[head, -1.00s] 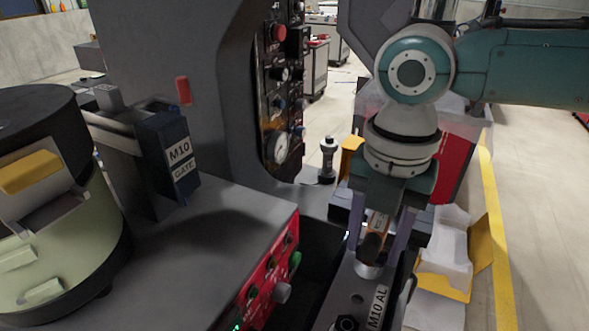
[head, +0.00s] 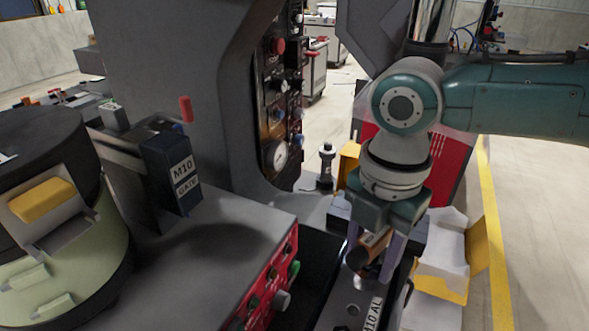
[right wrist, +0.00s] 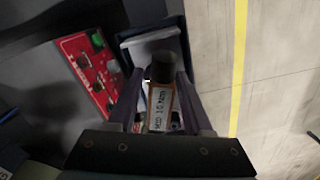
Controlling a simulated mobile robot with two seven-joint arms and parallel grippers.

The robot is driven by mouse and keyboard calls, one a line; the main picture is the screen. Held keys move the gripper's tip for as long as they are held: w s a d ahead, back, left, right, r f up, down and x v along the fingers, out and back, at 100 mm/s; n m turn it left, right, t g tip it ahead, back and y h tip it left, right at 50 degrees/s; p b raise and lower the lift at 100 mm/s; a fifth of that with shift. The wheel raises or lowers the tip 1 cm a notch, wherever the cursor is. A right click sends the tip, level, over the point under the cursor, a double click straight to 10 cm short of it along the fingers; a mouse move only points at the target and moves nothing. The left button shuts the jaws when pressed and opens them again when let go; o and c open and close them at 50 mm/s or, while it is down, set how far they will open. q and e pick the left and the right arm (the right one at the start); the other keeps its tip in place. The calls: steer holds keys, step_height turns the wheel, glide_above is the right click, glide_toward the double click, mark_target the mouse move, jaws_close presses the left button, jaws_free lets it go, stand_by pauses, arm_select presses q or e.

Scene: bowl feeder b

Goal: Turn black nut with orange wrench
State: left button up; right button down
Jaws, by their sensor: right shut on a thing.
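My right gripper (head: 368,266) is shut on the orange wrench (head: 374,243), which has a dark end and sits tilted between the two purple-grey fingers. The wrench is above the grey plate (head: 340,312) marked M10 AL; I cannot tell whether it touches anything there. In the right wrist view the labelled orange wrench (right wrist: 160,110) lies between the fingers, its dark end pointing away from the wrist. I cannot make out the black nut in either current view. My left gripper is not in view.
A red control panel (head: 262,293) with knobs stands left of the gripper. A dark block marked M10 GATE (head: 172,175) and a round bowl feeder (head: 100,235) stand farther left. A black upright post (head: 326,165) is behind the gripper. An open box (head: 447,255) is to the right.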

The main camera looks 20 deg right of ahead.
steer(key=shift+m, duration=0.3)
steer(key=shift+r+m+p, duration=0.15)
steer(key=shift+m+p, duration=0.45)
steer(key=shift+m, duration=0.6)
steer(key=shift+m+p, duration=0.3)
steer(key=shift+p, duration=0.05)
